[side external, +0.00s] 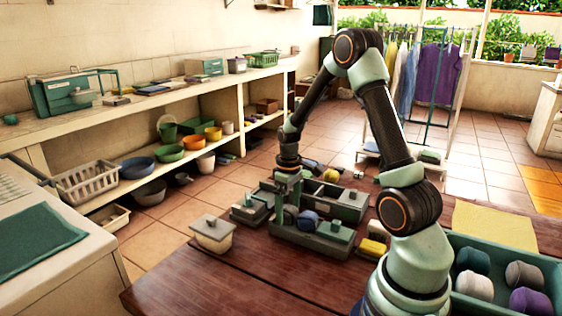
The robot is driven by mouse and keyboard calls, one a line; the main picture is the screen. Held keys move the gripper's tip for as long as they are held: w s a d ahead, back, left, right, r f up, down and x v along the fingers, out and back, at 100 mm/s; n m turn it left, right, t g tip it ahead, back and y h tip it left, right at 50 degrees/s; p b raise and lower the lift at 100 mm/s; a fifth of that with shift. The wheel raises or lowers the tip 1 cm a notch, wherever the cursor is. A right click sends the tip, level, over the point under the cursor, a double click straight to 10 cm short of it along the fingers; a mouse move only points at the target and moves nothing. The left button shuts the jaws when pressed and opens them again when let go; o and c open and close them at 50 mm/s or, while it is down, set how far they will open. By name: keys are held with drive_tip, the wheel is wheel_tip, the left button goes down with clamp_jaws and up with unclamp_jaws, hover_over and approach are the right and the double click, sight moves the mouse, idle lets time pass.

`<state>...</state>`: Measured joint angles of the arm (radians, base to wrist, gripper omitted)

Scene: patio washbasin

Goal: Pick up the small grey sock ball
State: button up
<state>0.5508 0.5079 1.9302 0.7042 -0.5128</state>
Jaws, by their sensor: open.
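Two greyish sock balls lie in the teal crate (450,240) at the lower right: one grey ball (478,286) near the front and another grey ball (524,275) to its right. I cannot tell which is the small one. My gripper (287,205) is open and points down at the divided green-grey box (310,240) on the wooden table, left of the crate and well apart from it. A blue ball (308,220) sits in the box just right of my gripper.
A dark teal ball (473,260) and a purple ball (530,301) share the crate. A yellow-green ball (331,175) sits at the box's far side. A lidded cream container (212,233) stands left of the box. The front of the table (220,280) is clear.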

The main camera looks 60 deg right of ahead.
drive_tip(key=shift+f, duration=0.15)
drive_tip(key=c, duration=1.4)
